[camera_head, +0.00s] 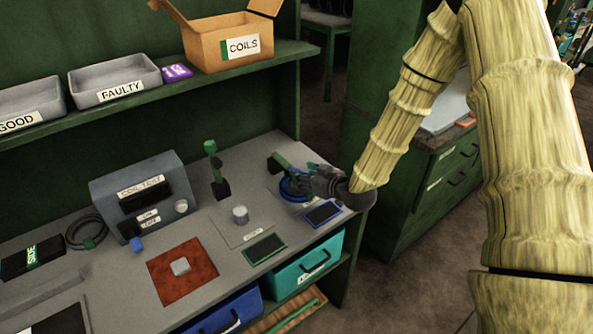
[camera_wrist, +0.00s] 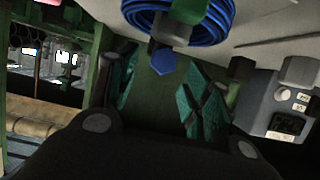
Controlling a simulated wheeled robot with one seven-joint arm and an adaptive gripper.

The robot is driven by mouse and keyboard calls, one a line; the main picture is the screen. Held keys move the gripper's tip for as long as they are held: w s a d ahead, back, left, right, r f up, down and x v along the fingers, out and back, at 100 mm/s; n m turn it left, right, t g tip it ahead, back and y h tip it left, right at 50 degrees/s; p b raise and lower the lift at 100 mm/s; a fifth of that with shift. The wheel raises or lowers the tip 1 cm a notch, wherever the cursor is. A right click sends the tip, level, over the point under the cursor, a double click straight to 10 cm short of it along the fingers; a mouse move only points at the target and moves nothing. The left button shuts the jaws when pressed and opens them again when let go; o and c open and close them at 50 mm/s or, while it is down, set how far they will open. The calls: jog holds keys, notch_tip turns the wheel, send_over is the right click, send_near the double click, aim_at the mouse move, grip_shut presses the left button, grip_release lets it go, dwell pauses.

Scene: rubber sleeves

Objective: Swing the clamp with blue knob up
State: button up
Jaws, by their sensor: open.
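The clamp (camera_head: 279,162) at the right end of the bench has a green arm and lies low beside a blue coil (camera_head: 287,189). In the wrist view its blue knob (camera_wrist: 163,63) shows between my finger pads, in front of the blue coil (camera_wrist: 222,20) and a green part of the clamp (camera_wrist: 188,10). My gripper (camera_head: 300,174) reaches over the coil from the right; its fingers hide part of the clamp. In the wrist view my gripper (camera_wrist: 158,80) is open around the knob, with visible gaps at its sides. I cannot make out the knob in the head view.
A second clamp (camera_head: 213,165) with a green handle stands upright left of my gripper. The coil tester (camera_head: 140,190) sits at the back. A grey cylinder (camera_head: 240,214), green-edged pad (camera_head: 265,249) and blue pad (camera_head: 323,213) lie nearer. A shelf (camera_head: 200,83) overhangs the back.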

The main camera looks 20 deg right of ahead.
aim_at(297, 170)
jog(key=shift+p+x, duration=0.4)
jog(key=shift+x, duration=1.8)
jog(key=shift+a, duration=0.1)
grip_shut()
